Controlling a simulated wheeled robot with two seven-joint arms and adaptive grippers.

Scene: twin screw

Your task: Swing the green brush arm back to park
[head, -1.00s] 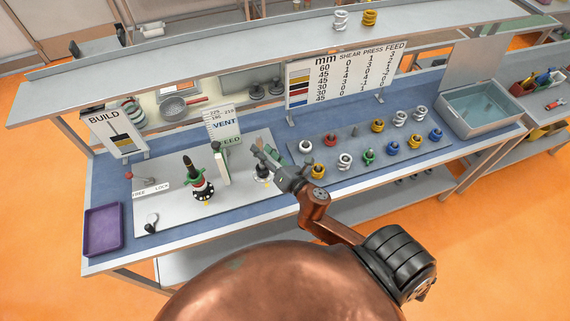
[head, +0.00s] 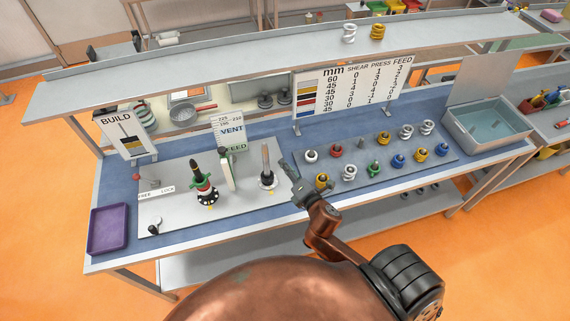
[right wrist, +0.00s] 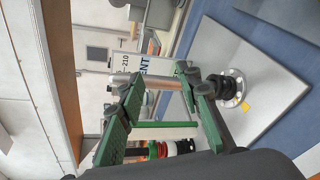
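The green brush arm (head: 227,174) appears to be the upright, pale-and-green narrow piece on the grey plate, between the ringed post (head: 203,188) and the bare metal post (head: 266,160). In the right wrist view it shows as a long green and white bar (right wrist: 163,131) beyond the fingers. My right gripper (head: 291,174) is to the right of the metal post, apart from the brush arm. In the right wrist view its green-padded fingers (right wrist: 157,88) are spread, with the metal post seen beyond them. It holds nothing. My left gripper is not in view.
The VENT/FEED sign (head: 231,133) stands behind the brush arm. A rack (head: 440,160) with several coloured springs lies to the right. A purple tray (head: 92,230) and a knobbed lever (head: 154,226) are at the left. A grey bin (head: 449,122) stands at the far right.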

